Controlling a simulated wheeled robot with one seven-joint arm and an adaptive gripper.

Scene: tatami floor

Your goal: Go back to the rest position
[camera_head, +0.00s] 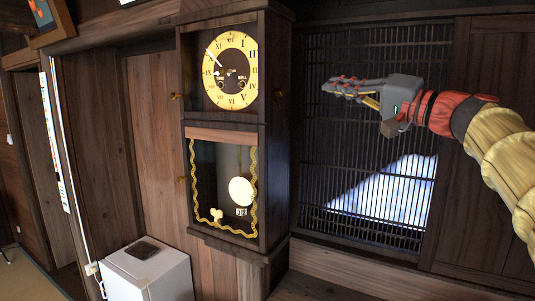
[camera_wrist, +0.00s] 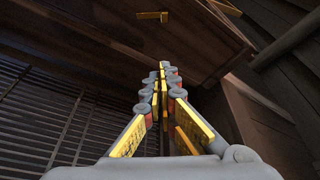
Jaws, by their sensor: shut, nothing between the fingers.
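My gripper (camera_head: 328,89) is shut and empty in the head view. It is raised in front of the slatted window, to the right of the wall clock, and points left toward the clock's side. A gap seems to separate it from the clock, though the depth is hard to judge. In the wrist view my gripper's fingers (camera_wrist: 162,70) lie together along the middle of the picture, with nothing held between them. A brown wooden surface and slats show beyond them.
The tall wooden wall clock (camera_head: 186,132) has a yellow dial and a glass-fronted pendulum case. A slatted window (camera_head: 320,150) lies behind my arm. A white cabinet (camera_head: 170,280) with a dark item (camera_head: 142,250) on top stands at the lower left. Tatami floor (camera_head: 25,280) shows at the far left.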

